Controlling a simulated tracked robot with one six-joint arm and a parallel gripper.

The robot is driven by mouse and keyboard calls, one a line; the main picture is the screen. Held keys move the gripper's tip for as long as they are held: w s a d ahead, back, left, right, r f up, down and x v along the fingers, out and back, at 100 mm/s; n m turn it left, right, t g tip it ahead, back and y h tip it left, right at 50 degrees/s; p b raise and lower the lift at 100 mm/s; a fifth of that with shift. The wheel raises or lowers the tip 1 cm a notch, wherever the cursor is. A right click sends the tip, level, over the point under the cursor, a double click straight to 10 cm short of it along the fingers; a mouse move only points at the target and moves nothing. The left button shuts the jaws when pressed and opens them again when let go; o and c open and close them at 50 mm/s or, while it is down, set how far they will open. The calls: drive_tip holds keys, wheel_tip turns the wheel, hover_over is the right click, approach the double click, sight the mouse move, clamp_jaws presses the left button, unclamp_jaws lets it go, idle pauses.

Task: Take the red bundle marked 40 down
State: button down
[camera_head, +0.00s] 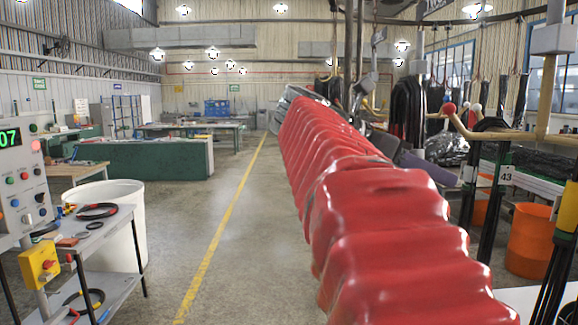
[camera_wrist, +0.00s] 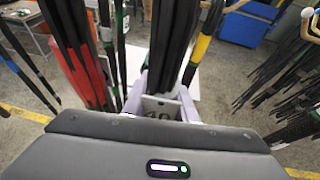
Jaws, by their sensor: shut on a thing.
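In the wrist view, my gripper (camera_wrist: 163,98) has its pale fingers around a bundle of black hoses (camera_wrist: 172,52). It is shut on these hoses. A light tag reading 40 (camera_wrist: 158,114) shows between the fingers, low down and partly cut off by my grey gripper body. A broad red band (camera_wrist: 84,72) shows on dark hoses just to the left. In the head view, dark hoses with some red (camera_head: 399,128) hang just beyond my red-covered arm. My arm hides much of that spot, and I cannot tell my fingertips there.
Other hoses (camera_wrist: 290,85) hang close at the right, and a yellow-banded hose (camera_wrist: 201,47) is beside the held ones. In the head view, a wooden rack arm with ball ends (camera_head: 500,134) and a plate marked 43 (camera_head: 506,175) stand right. Open floor (camera_head: 235,240) lies left.

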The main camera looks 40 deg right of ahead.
drive_tip(key=w+a, duration=0.5)
drive_tip(key=shift+a, duration=0.4)
idle(0.8)
drive_tip(key=shift+w, duration=0.1)
idle(0.7)
